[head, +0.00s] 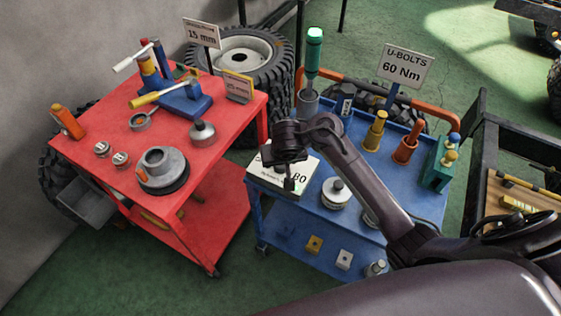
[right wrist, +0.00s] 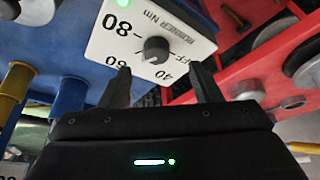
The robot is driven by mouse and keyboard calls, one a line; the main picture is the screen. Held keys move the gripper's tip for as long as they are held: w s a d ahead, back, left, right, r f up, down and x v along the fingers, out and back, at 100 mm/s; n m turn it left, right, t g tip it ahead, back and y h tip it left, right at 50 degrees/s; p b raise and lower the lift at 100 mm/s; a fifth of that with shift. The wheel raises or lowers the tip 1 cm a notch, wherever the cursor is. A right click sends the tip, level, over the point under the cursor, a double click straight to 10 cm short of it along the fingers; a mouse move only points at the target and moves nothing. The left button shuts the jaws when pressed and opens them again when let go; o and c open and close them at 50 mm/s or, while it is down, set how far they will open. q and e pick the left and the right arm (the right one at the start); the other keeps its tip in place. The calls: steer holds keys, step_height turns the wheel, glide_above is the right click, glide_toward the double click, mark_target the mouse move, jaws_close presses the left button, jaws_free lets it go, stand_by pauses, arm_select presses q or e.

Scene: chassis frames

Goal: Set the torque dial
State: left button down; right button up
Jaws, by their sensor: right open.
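The torque dial is a dark round knob (right wrist: 156,49) on a white panel (right wrist: 108,43) printed with 80, 60, 40 and OFF. Its pointer setting is too small to read. In the head view the white dial box (head: 262,178) sits at the near left corner of the blue cart (head: 310,212), partly hidden by my right gripper (head: 289,184). In the right wrist view my right gripper (right wrist: 160,70) is open and empty, its two fingertips apart just short of the knob. The knob lies roughly between them in the picture; contact does not show. My left gripper is out of view.
A sign (head: 404,67) reads U-BOLTS 60 Nm. A green-topped tool (head: 314,48), a yellow part (head: 375,131) and an orange part (head: 407,147) stand on the blue cart. A red cart (head: 95,180) with parts stands to the left; green floor shows around.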

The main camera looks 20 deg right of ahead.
mark_target(281, 167)
steer(key=b+x, duration=0.1)
steer(key=x, duration=0.1)
steer(key=b+x, duration=0.1)
steer(key=x, duration=0.1)
steer(key=w+d+b+x, duration=0.1)
steer(key=x, duration=0.1)
steer(key=shift+w+f+b, duration=0.3)
steer(key=shift+f, duration=0.25)
steer(key=c, duration=1)
